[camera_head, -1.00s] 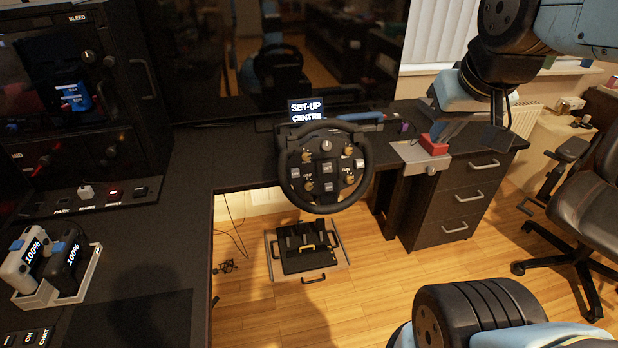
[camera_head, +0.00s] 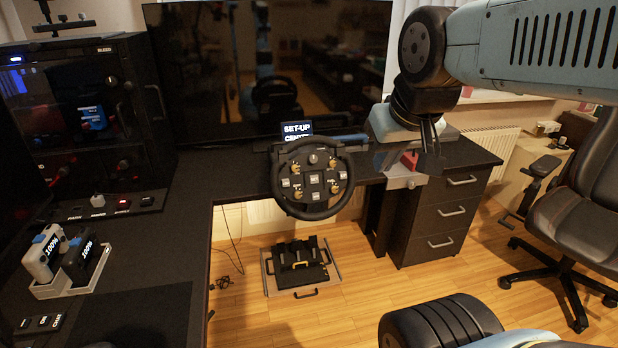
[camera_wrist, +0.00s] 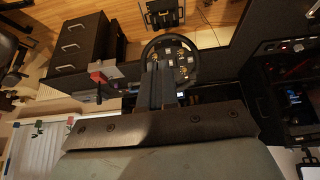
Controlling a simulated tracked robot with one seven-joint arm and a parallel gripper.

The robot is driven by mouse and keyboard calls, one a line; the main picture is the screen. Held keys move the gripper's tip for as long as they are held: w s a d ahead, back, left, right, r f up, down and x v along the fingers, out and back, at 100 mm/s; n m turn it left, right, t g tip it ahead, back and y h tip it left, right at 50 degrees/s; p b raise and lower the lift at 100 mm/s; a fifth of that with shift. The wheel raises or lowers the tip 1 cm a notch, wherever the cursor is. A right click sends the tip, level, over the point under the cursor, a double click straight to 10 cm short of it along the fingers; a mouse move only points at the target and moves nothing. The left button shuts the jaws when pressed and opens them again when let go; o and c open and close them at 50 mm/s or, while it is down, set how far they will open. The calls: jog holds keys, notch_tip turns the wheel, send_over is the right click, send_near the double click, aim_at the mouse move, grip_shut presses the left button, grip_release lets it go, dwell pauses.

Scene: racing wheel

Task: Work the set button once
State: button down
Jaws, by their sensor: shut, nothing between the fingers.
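The racing wheel (camera_head: 313,208) stands at the desk's front edge, with several small buttons and knobs on its dark face. A pale-labelled button (camera_head: 314,179) sits near the middle of the face; its lettering is too small to read surely, so I cannot tell which is the set button. A small display (camera_head: 297,129) above the wheel reads "SET-UP CENTRE". My gripper (camera_head: 432,168) is shut and empty, to the right of the wheel and apart from it. In the wrist view my gripper (camera_wrist: 157,68) overlaps the wheel's rim (camera_wrist: 146,50) in the picture, hiding part of it.
A red block (camera_head: 408,160) on a grey bracket (camera_head: 400,182) is beside my gripper at the desk edge. Drawers (camera_head: 440,212) stand below, a chair (camera_head: 590,205) at the right. Pedals (camera_head: 298,262) lie under the wheel. A large dark screen (camera_head: 270,70) stands behind.

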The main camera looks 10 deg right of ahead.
aim_at(314, 179)
jog(key=w+d+f+n+g+h, duration=0.2)
jog(key=w+d+f+n+h, duration=0.3)
jog(key=w, duration=0.3)
jog(key=w+d+f+n+g+h, duration=0.2)
jog(key=w+d+f+n+h, duration=0.25)
jog(key=w+f+h, duration=0.3)
jog(key=w+a+f+n+t, duration=1)
jog(key=w+f+n, duration=0.3)
jog(key=w, duration=0.3)
jog(key=shift+a+f+y, duration=0.35)
jog(key=shift+a+f, duration=0.15)
jog(key=shift+f, duration=0.1)
jog(key=shift+w, duration=0.15)
jog(key=w+f, duration=0.3)
jog(key=w, duration=0.5)
jog(key=shift+f, duration=0.15)
dwell(0.8)
jog(key=shift+w+f, duration=0.1)
jog(key=shift+w, duration=0.25)
